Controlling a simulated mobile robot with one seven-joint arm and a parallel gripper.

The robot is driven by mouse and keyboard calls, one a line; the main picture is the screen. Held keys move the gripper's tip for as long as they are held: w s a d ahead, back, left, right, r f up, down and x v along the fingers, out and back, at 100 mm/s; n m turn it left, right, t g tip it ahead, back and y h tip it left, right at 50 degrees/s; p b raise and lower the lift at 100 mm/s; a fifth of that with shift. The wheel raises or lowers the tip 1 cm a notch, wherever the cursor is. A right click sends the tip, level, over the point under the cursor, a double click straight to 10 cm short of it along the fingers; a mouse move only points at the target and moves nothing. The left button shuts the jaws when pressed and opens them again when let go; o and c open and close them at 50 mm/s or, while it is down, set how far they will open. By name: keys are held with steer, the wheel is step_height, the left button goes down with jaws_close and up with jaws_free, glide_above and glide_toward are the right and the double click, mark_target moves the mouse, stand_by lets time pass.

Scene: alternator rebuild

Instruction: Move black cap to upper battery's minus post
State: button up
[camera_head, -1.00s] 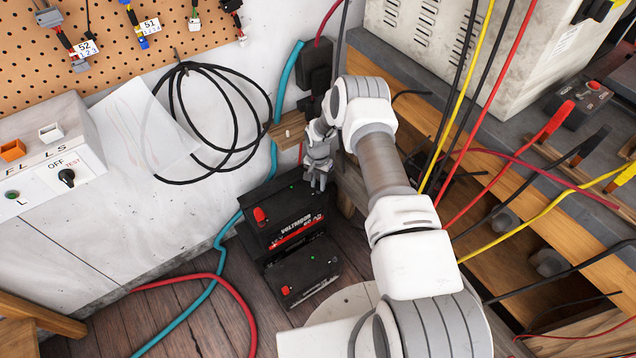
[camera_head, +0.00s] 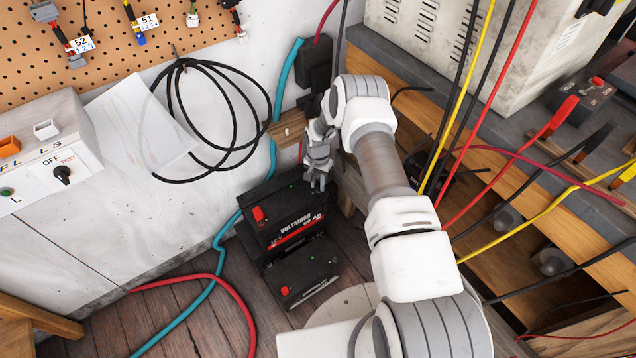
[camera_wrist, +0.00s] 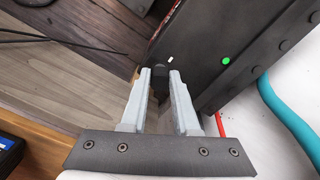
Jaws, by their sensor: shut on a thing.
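The upper battery (camera_head: 284,214) is a black box with a red cap (camera_head: 259,214) on one post, stacked on the lower battery (camera_head: 302,272). My gripper (camera_head: 318,181) is over the upper battery's back right corner, at the end away from the red cap. In the wrist view my gripper (camera_wrist: 161,76) is shut on the black cap (camera_wrist: 160,78), a small dark piece between the fingertips, right at the battery top (camera_wrist: 205,65). A green dot (camera_wrist: 226,61) shows beside it. I cannot tell whether the cap sits on the minus post, which is hidden.
A wooden bench (camera_head: 590,222) with hanging cables stands close on the right. A blue hose (camera_head: 221,232) and a red cable (camera_head: 222,284) run by the batteries. The white wall is behind. Floor at front left is mostly clear.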

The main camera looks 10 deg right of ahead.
mark_target(318, 185)
steer(key=shift+f+b, duration=0.7)
steer(key=shift+f, duration=0.1)
steer(key=o, duration=1)
step_height(318, 185, up, 18)
steer(key=p, duration=0.5)
steer(key=shift+f, duration=0.25)
